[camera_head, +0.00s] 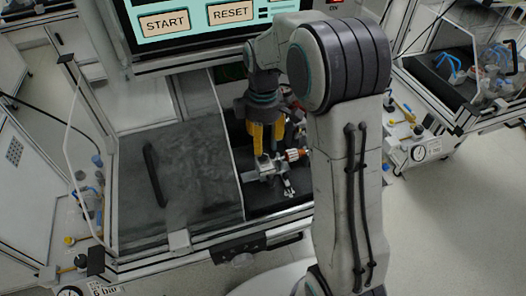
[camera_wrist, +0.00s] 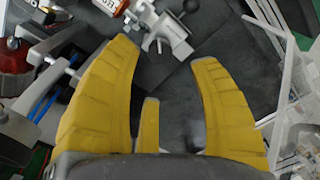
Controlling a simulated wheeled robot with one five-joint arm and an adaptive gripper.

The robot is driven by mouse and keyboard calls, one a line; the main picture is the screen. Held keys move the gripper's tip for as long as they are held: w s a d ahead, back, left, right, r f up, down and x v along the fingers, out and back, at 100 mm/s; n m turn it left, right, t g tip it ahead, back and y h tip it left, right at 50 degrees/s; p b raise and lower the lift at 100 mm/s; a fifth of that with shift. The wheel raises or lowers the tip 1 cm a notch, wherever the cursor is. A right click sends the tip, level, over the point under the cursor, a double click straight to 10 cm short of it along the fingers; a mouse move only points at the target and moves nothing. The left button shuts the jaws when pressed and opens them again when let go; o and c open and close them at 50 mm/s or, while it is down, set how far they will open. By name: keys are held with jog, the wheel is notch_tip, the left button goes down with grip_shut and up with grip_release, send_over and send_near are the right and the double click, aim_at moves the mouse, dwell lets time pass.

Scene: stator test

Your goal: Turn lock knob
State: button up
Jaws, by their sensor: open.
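My gripper (camera_wrist: 165,54) has yellow fingers, spread apart with nothing between their tips in the wrist view. Beyond the tips stands a light metal clamp-like part (camera_wrist: 165,30) with a small black ball knob (camera_wrist: 193,5) at the top edge. I cannot tell for sure whether this is the lock knob. In the head view my gripper (camera_head: 266,150) points down just above a metal fixture (camera_head: 268,167) inside the test station. An orange-and-white cylindrical part (camera_head: 295,155) lies at the fixture's right. My fingers hide part of the fixture there.
A sliding cover with a black handle (camera_head: 153,174) fills the station's left side. A screen with START and RESET buttons (camera_head: 200,18) hangs behind. In the wrist view, metal parts (camera_wrist: 50,75) crowd the left and a clear frame (camera_wrist: 290,75) stands right.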

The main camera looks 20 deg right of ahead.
aim_at(263, 153)
jog(key=shift+f, duration=3)
jog(key=shift+c, duration=0.5)
grip_shut()
